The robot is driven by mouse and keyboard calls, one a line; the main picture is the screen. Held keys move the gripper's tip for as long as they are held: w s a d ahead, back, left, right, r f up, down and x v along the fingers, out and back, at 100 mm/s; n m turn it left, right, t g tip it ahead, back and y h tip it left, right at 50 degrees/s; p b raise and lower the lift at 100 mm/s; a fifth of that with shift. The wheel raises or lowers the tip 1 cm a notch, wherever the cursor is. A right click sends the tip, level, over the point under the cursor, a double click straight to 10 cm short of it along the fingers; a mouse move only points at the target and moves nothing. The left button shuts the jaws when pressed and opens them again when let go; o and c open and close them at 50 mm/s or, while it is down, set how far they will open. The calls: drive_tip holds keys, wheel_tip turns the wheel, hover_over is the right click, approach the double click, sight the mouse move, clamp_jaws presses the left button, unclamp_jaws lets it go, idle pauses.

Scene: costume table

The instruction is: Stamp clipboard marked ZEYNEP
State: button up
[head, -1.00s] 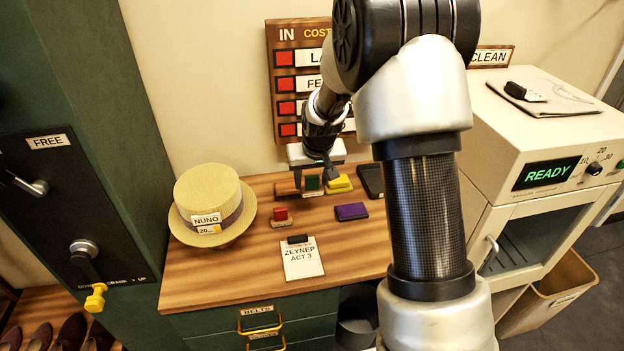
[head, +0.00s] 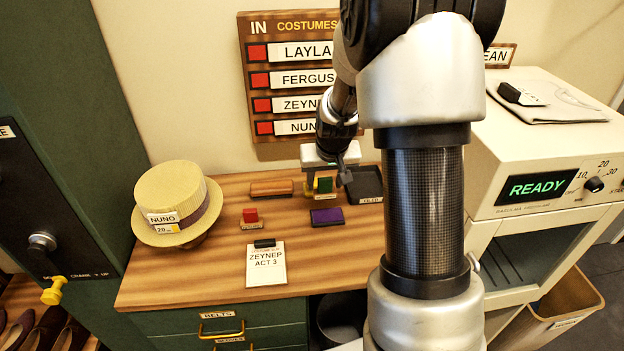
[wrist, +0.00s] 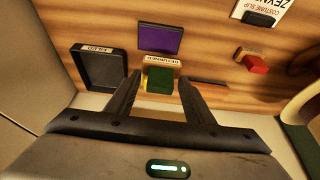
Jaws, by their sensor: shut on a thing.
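The clipboard marked ZEYNEP ACT 3 (head: 266,268) lies flat on the wooden table near its front edge. Its corner also shows in the wrist view (wrist: 272,12). My gripper (wrist: 160,88) is at the back of the table, shut on a green stamp (wrist: 159,80) with a label reading RETURNED. In the head view the green stamp (head: 325,184) is upright between the fingers. Yellow shows beside and under it; a yellow pad (head: 308,189) is mostly hidden there. I cannot tell whether the stamp touches it.
A purple pad (head: 327,217) lies in front of the gripper. A red stamp (head: 250,215) stands left of it. A brown block (head: 271,188) lies at the back. A dark FILED tray (head: 368,182) is right of the gripper. A straw hat (head: 178,205) sits at left.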

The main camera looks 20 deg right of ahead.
sight(329, 198)
drive_tip(key=shift+s+d+f, duration=0.1)
drive_tip(key=shift+d+f, duration=0.05)
drive_tip(key=shift+d, duration=0.35)
drive_tip(key=shift+f+b, duration=1.95)
drive_tip(key=shift+f, duration=1)
drive_tip(key=shift+f+b, duration=0.6)
drive_tip(key=shift+b, duration=0.05)
drive_tip(key=shift+r+p, duration=2.25)
drive_tip(key=shift+r, duration=1.35)
